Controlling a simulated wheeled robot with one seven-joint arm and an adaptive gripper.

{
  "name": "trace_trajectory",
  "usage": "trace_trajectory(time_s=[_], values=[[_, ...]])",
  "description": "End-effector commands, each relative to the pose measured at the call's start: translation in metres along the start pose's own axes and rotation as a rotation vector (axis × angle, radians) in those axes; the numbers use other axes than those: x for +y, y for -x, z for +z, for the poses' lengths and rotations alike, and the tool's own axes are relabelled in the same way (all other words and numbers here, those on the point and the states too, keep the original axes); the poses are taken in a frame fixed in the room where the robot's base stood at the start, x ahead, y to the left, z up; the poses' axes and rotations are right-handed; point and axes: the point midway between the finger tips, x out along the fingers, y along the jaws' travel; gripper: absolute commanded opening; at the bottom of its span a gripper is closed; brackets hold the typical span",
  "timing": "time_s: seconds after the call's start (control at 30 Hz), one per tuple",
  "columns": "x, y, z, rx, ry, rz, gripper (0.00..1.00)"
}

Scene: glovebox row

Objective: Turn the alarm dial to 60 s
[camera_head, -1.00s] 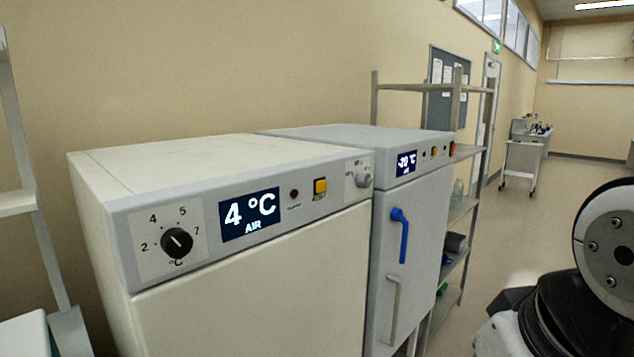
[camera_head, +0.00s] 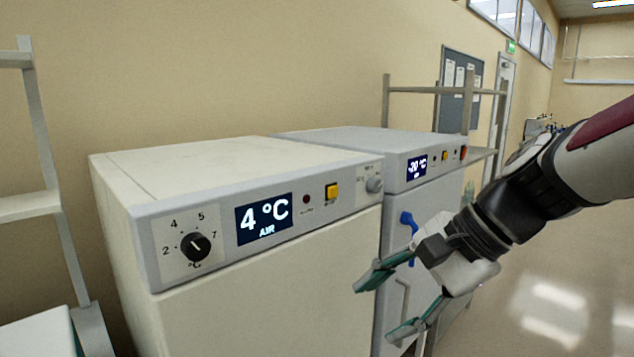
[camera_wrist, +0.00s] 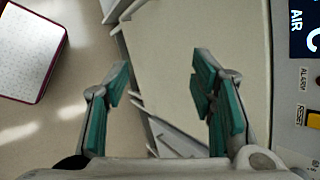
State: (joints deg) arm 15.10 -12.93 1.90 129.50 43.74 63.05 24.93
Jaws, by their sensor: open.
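A small grey knob (camera_head: 374,185) sits at the right end of the near cabinet's control panel. Its marks are too small to read, so its setting cannot be told. A black dial (camera_head: 195,246) at the panel's left end is marked 2, 4, 5, 7 and °C. My gripper (camera_head: 390,303) is open and empty, in front of the cabinet and below and right of the grey knob, apart from it. In the wrist view my gripper (camera_wrist: 163,75) has its fingers spread, and neither knob shows there.
The display (camera_head: 264,218) reads 4 °C AIR. A dark red lamp (camera_head: 306,199) and a yellow button (camera_head: 332,191) sit between it and the grey knob. A second cabinet (camera_head: 400,150) with a blue handle (camera_head: 408,222) stands to the right. Open floor lies further right.

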Motion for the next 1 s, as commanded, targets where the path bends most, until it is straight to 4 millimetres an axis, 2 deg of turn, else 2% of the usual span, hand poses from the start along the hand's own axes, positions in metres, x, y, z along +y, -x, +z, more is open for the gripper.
trace_trajectory(time_s=[0.1,0.17,0.3,0.43,0.5,0.6,0.7,0.77,1.0], values=[[-0.042,0.002,-0.024,-0.123,-0.289,-0.126,0.51],[-0.064,0.005,-0.04,-0.188,-0.431,-0.194,0.51],[-0.108,0.019,-0.09,-0.353,-0.751,-0.359,0.51],[-0.137,0.039,-0.148,-0.509,-1.012,-0.515,0.51],[-0.145,0.05,-0.177,-0.585,-1.122,-0.589,0.51],[-0.151,0.064,-0.21,-0.672,-1.234,-0.673,0.51],[-0.153,0.072,-0.231,-0.725,-1.296,-0.724,0.51],[-0.154,0.074,-0.236,-0.742,-1.314,-0.74,0.51],[-0.174,0.062,-0.237,-0.752,-1.321,-0.744,0.51]])
